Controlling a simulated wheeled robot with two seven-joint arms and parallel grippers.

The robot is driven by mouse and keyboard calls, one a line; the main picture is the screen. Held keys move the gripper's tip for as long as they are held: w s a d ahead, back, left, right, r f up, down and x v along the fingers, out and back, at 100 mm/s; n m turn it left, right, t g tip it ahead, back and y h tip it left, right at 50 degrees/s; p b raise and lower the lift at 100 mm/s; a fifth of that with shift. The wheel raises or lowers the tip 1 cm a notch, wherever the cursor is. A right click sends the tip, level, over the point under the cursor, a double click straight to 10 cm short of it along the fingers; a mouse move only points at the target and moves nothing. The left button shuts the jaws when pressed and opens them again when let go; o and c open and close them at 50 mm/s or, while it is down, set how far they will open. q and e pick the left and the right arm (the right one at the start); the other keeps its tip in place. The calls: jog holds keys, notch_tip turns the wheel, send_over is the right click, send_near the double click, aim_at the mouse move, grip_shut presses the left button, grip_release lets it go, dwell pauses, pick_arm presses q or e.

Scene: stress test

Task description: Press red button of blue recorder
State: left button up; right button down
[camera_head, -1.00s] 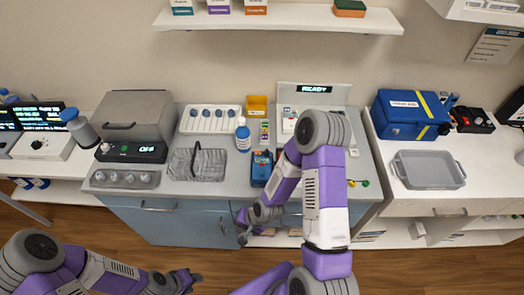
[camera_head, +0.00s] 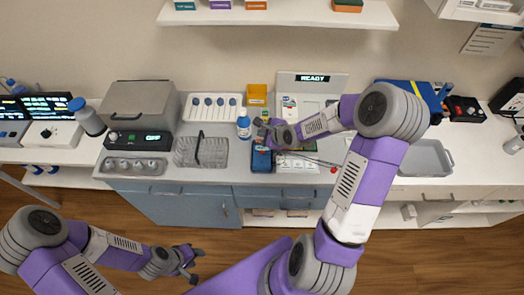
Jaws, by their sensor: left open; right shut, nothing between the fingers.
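The blue recorder (camera_head: 261,161) is a small dark-blue device on the front part of the counter. Its red button is too small to make out. My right gripper (camera_head: 259,131) is shut and empty, above the counter at the recorder's far end. It overlaps the recorder's upper edge in the picture; I cannot tell whether they touch. My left gripper (camera_head: 192,264) is open and empty, low in front of the counter and well away from the recorder.
A blue-capped bottle (camera_head: 243,126) stands just left of my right gripper. A yellow bin (camera_head: 258,95) is behind it. A wire basket (camera_head: 200,152) is to the left, and a grey tray (camera_head: 425,158) to the right. My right arm covers part of the counter and the blue case (camera_head: 400,87).

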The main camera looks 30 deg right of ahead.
jog(key=b, duration=0.8)
send_over(263, 155)
jog(key=f, duration=0.8)
jog(key=shift+w+d+f, duration=0.1)
jog(key=shift+w+d, duration=0.1)
jog(key=shift+w, duration=0.05)
jog(key=shift+f, duration=0.35)
dwell(0.9)
jog(key=shift+f+b, duration=0.35)
jog(key=shift+f, duration=0.1)
jog(key=shift+f, duration=0.45)
dwell(0.5)
jog(key=shift+r, duration=0.1)
jog(key=shift+r+p, duration=0.65)
jog(key=shift+r, duration=0.15)
